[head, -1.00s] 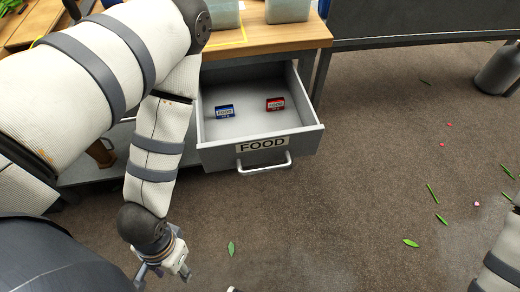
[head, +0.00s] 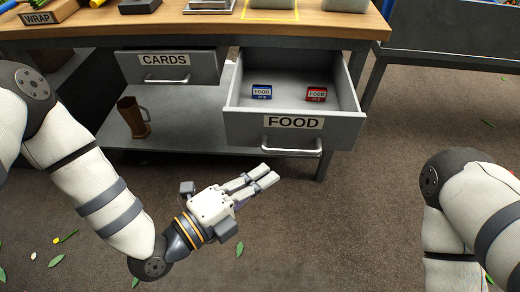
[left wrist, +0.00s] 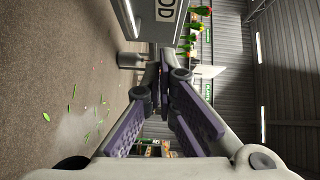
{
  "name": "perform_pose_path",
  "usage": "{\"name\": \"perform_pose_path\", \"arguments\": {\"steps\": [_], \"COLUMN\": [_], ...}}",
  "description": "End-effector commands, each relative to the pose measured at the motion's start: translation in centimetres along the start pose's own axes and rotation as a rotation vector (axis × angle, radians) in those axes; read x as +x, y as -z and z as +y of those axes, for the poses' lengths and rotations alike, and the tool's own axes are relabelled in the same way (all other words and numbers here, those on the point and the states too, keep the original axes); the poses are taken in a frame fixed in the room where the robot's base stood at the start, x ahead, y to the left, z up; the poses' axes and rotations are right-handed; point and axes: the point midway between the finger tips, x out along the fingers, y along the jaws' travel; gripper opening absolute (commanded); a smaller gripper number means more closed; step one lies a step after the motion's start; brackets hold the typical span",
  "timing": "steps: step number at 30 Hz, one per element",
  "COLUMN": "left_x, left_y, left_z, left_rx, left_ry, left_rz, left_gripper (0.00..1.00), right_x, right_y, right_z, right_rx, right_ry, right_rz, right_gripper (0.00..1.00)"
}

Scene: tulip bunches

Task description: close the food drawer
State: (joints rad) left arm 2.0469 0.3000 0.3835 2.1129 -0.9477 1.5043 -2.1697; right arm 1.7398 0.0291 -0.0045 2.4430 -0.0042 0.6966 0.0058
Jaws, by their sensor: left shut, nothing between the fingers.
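The food drawer (head: 245,127) is grey with a FOOD label and a bar handle (head: 291,147). In the head view it stands pulled out under the bench top, and its inside shows. A blue food packet (head: 262,92) and a red food packet (head: 316,94) lie in it. My left gripper (head: 268,174) is shut and empty, in front of and below the drawer front, its fingers pointing right, apart from the handle. In the left wrist view the drawer front (left wrist: 148,25) shows sideways beyond the fingers (left wrist: 166,70). My right gripper is out of view.
The cards drawer (head: 165,68) is left of the food drawer and sits further in. The wooden bench top (head: 130,28) is above. The floor in front is open, with scattered leaves.

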Motion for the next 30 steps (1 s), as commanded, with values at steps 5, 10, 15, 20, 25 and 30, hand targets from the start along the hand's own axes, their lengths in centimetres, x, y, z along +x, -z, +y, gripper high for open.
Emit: {"name": "perform_pose_path", "arguments": {"steps": [5,10,15,20,25,30], "left_x": [1.4,4.7,8.4,11.3,12.7,13.2], "left_y": [-0.3,-0.3,-0.3,-1.2,-2.7,-3.1], "left_z": [-1.2,-1.2,-1.3,-1.4,-1.7,-1.8], "left_rx": [0.077,0.074,0.072,0.071,0.070,0.071], "left_ry": [0.054,0.052,0.048,0.047,0.046,0.044], "left_rz": [-0.001,-0.001,-0.001,-0.006,-0.003,-0.003], "left_gripper": [0.00,0.00,0.00,0.00,0.00,0.00], "right_x": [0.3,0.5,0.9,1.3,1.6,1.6], "right_y": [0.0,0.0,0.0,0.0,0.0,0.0], "right_z": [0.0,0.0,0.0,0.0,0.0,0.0], "right_rx": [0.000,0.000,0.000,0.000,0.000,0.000], "right_ry": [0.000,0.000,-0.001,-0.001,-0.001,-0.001], "right_rz": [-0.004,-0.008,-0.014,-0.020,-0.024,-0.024], "right_gripper": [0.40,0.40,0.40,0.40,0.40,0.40]}}
